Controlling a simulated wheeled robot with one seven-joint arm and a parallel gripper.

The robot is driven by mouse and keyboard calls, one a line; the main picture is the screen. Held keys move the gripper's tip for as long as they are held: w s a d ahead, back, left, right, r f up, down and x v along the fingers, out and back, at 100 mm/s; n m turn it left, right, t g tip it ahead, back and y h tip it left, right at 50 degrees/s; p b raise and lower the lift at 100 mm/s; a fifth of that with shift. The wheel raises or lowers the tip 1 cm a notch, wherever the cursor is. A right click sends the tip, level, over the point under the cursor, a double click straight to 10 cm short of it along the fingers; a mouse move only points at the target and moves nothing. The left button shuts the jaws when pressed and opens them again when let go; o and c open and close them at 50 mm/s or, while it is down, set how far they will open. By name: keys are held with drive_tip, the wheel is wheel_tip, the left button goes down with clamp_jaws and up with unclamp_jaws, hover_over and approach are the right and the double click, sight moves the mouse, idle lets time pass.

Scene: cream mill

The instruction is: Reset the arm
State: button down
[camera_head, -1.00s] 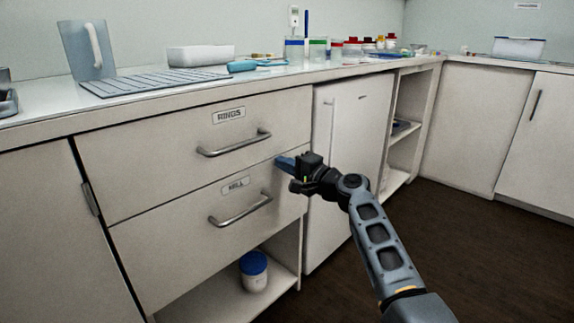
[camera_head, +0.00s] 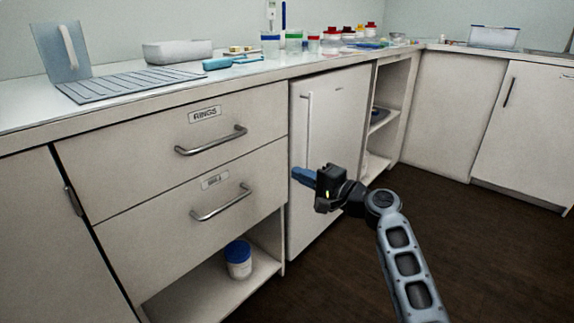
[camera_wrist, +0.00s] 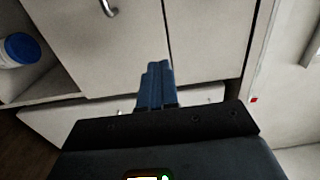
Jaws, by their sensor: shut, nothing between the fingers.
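My gripper (camera_head: 304,177) is shut with nothing between its blue fingers. In the head view it is held out in front of the white fridge-like door, to the right of the two drawers, and looks apart from them. In the wrist view its fingers (camera_wrist: 156,86) are pressed together, with cabinet fronts behind them. My arm reaches up from the lower right of the head view.
The drawer marked RINGS (camera_head: 180,138) and the drawer below it (camera_head: 190,215) are closed. A blue-lidded jar (camera_head: 238,260) stands on the open lower shelf. Jars and trays line the counter (camera_head: 20,115). Dark floor (camera_head: 480,240) lies clear at right.

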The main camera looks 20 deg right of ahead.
drive_tip(key=s+f+n+g+h, duration=0.1)
drive_tip(key=s+f+h, duration=0.4)
drive_tip(key=s+f, duration=1.35)
drive_tip(key=s+n+h, duration=0.4)
drive_tip(key=s, duration=1.9)
drive_tip(key=s+a+r+n, duration=0.3)
drive_tip(key=s+r+n, duration=0.4)
drive_tip(key=s+r, duration=0.9)
wheel_tip(320, 180, up, 24)
drive_tip(key=s+p, duration=0.1)
drive_tip(key=p, duration=2.4)
drive_tip(key=shift+d+r, duration=0.2)
drive_tip(key=shift+r, duration=0.05)
drive_tip(key=shift+s+a, duration=0.1)
drive_tip(key=shift+a, duration=0.05)
